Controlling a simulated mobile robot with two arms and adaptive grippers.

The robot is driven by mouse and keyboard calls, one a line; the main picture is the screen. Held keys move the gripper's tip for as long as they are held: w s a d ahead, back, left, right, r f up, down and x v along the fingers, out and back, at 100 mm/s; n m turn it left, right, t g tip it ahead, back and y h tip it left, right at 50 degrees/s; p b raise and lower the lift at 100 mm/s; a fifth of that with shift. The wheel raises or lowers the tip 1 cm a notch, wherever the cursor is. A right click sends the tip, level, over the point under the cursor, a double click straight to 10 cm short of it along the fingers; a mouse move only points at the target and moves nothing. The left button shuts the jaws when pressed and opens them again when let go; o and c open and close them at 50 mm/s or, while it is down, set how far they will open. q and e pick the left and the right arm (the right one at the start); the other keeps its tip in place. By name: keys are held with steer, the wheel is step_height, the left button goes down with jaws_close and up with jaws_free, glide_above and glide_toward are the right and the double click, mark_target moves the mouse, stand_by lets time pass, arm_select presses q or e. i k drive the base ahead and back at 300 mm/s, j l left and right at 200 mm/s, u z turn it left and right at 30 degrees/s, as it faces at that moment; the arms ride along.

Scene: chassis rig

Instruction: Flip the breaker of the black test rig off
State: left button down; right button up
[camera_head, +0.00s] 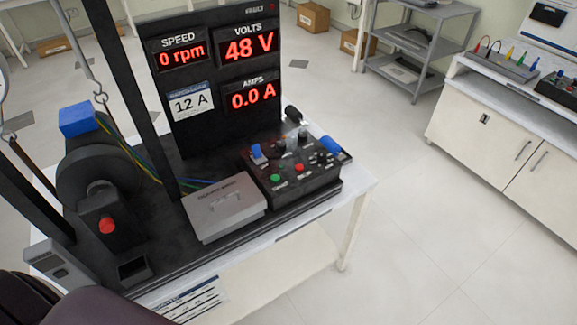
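The black test rig (215,150) stands on a white table at the left. Its upright panel shows SPEED 0 rpm, VOLTS 48 V and AMPS 0.0 A in red, above and beside a "12 A" label (192,101). A black control box (318,181) at the rig's right end carries a blue switch lever (257,152), a green button (275,178), a red button (299,167), dark knobs and a second blue part (330,145). I cannot tell for sure which control is the breaker or its position. Neither gripper is in view.
A grey lidded box (224,207) sits left of the control box. A motor with a red button (106,225) and a blue block (77,119) is at the left. Dark posts rise there. A cabinet (490,135) and shelf stand at the right; open floor lies between.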

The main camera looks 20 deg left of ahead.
mark_target(256, 149)
steer(key=u, duration=1.6)
steer(key=i+j, duration=0.2)
steer(key=j, duration=0.15)
steer(key=i+j, duration=0.15)
steer(key=j, duration=0.2)
